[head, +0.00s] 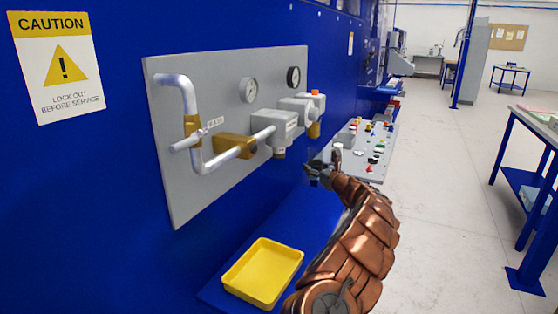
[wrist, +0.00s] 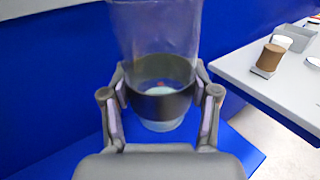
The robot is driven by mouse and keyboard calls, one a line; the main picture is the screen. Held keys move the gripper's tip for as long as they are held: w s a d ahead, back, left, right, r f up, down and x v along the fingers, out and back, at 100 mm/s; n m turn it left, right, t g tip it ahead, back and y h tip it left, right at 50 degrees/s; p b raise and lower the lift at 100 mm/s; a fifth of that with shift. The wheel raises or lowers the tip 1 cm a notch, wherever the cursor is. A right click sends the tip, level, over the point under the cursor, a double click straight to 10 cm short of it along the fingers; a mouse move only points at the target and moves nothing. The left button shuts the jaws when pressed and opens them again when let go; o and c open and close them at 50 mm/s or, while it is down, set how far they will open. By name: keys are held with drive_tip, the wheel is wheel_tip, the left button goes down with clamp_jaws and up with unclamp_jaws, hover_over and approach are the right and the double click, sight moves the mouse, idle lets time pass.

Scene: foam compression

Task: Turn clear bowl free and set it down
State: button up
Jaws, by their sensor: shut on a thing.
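The clear bowl (wrist: 155,35) is a see-through cup with a dark band (wrist: 162,105) around its lower part and a pale lower end. In the wrist view it stands about upright between my fingers, and its top runs out of the picture. My gripper (wrist: 161,98) is shut on it at the dark band, one finger on each side. In the head view my gripper (head: 320,172) is below and right of the grey filter housings (head: 275,128) on the wall panel. The bowl cannot be made out clearly there.
A yellow tray (head: 263,272) lies on the blue shelf (head: 288,222) below the pipe panel (head: 185,105). A grey console (head: 385,140) with several coloured buttons is just beyond my gripper. The shelf between tray and console looks clear.

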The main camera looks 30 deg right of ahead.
drive_tip(key=shift+w+d, duration=0.25)
drive_tip(key=shift+d, duration=0.3)
wheel_tip(320, 180, down, 12)
drive_tip(key=b, duration=1)
drive_tip(key=shift+f, duration=0.2)
drive_tip(key=shift+f+b, duration=0.5)
drive_tip(key=shift+b, duration=0.1)
